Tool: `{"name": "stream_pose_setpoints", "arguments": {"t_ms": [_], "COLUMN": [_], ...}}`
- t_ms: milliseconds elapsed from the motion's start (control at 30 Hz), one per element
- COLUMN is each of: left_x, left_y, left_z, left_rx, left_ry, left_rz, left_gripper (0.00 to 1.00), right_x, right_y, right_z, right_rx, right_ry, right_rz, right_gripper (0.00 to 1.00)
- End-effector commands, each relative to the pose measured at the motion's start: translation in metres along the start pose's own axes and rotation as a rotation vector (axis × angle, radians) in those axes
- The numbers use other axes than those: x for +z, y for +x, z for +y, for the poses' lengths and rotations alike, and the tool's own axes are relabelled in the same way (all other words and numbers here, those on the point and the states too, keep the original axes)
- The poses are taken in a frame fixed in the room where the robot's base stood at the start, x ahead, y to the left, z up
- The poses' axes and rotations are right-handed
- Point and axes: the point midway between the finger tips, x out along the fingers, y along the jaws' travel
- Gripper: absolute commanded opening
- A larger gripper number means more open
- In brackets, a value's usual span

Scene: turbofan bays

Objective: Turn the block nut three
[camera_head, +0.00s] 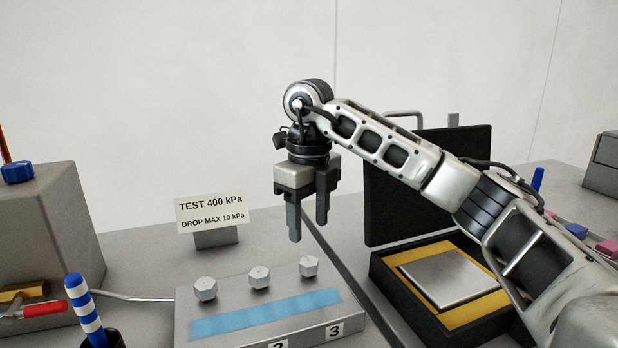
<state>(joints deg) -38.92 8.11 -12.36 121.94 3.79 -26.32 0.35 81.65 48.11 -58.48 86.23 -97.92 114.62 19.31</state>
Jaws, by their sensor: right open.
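A grey block (350,312) stands on the bench with a blue strip on its sloping top. Three pale hex nuts sit in a row along its back: a left nut (205,289), a middle nut (259,277) and a right nut (309,266). The label "3" (334,331) is on the front face toward the right end, on the right nut's side. My right gripper (308,228) points down with its fingers apart and empty. It appears above and apart from the right nut. My left gripper is out of view.
A sign (212,213) reading "TEST 400 kPa, DROP MAX 10 kPa" stands behind the block. An open black case (428,180) with a yellow-lined tray is at right. A grey box (45,225), a hammer (22,291) and a striped handle (83,308) are at left.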

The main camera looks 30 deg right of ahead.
Motion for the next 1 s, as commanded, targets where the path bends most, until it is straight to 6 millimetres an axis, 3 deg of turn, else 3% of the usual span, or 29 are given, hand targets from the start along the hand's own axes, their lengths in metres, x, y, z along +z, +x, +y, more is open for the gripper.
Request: {"name": "stream_pose_setpoints", "arguments": {"t_ms": [33, 100, 333, 500, 1000], "left_x": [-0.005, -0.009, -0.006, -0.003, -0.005], "left_y": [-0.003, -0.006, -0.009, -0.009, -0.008], "left_z": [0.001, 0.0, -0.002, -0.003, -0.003], "left_rx": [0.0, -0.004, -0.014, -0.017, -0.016], "left_ry": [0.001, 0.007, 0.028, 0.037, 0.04], "left_rz": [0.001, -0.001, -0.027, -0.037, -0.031], "left_gripper": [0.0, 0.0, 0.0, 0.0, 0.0], "right_x": [0.001, 0.001, 0.0, 0.0, 0.0], "right_y": [-0.019, -0.036, -0.073, -0.082, -0.082], "right_z": [0.0, -0.001, 0.0, 0.0, 0.0], "right_rx": [-0.002, -0.003, -0.001, -0.001, 0.0], "right_ry": [0.0, 0.002, 0.0, 0.001, 0.0], "right_rz": [-0.006, -0.006, -0.003, -0.001, -0.001], "right_gripper": [0.52, 0.52, 0.52, 0.52, 0.52]}}
